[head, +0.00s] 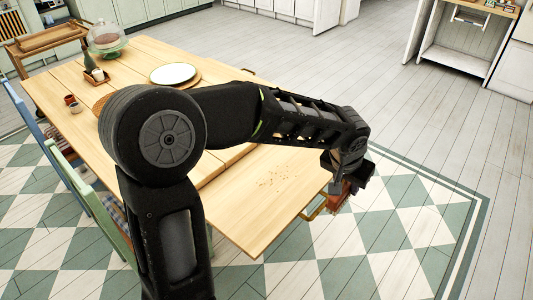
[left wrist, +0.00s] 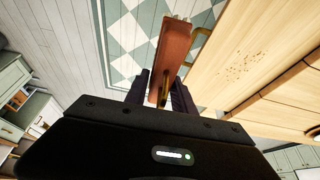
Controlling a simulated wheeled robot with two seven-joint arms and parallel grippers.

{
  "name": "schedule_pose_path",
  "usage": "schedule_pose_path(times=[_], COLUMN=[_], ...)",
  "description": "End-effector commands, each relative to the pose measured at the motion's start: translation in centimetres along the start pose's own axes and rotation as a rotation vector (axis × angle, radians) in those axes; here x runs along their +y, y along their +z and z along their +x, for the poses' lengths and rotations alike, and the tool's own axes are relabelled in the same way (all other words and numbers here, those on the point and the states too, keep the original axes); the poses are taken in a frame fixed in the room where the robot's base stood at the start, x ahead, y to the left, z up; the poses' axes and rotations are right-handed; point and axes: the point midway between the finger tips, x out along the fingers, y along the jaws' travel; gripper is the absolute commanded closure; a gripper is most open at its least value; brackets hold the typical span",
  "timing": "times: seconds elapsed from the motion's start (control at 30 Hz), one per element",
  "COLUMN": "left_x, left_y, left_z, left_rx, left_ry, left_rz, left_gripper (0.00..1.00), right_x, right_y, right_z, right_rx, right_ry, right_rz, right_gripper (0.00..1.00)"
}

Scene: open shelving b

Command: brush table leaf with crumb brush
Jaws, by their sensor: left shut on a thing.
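The table leaf (head: 255,222) is the light wood near end of the table. A patch of brown crumbs (head: 274,180) lies on it, and the crumbs also show in the left wrist view (left wrist: 240,68). My left gripper (head: 345,180) is just beyond the leaf's right edge in the head view. It is shut on the crumb brush (head: 337,198), a reddish-brown block that sticks out between the fingers in the left wrist view (left wrist: 173,48). The brush is beside the leaf, apart from the crumbs. My right gripper is not in view.
A brass bracket (head: 314,209) sticks out at the leaf's edge, close to the brush. A white plate (head: 173,73), a glass dome (head: 105,38) and small cups (head: 72,103) stand toward the table's far end. Chairs (head: 100,210) line the left side. The floor at right is clear.

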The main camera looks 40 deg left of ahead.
Motion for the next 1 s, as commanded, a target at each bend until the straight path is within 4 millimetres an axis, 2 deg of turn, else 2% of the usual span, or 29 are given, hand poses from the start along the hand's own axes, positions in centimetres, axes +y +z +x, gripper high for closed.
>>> schedule_pose_path(times=[0.23,0.37,0.47,0.57,0.8,0.9,1.0], left_x=[-0.6,-2.9,-6.2,-10.7,-23.1,-27.1,-29.8], left_y=[-0.1,-0.7,-1.3,-1.8,-1.1,-0.4,0.2], left_z=[0.4,1.7,3.3,5.3,9.3,10.1,10.5], left_rx=[-0.001,-0.004,-0.009,-0.012,-0.008,-0.005,-0.001], left_ry=[-0.004,-0.021,-0.045,-0.081,-0.191,-0.23,-0.258], left_rz=[-0.015,-0.076,-0.16,-0.264,-0.514,-0.589,-0.635], left_gripper=[1.0,1.0,1.0,1.0,1.0,1.0,1.0], right_x=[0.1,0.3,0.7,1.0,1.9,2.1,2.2], right_y=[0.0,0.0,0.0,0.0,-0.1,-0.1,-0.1], right_z=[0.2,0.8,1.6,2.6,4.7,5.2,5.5], right_rx=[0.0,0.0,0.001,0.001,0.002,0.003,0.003], right_ry=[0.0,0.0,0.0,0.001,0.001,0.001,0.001], right_rz=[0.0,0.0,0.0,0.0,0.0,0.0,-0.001], right_gripper=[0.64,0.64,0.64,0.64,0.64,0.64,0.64])
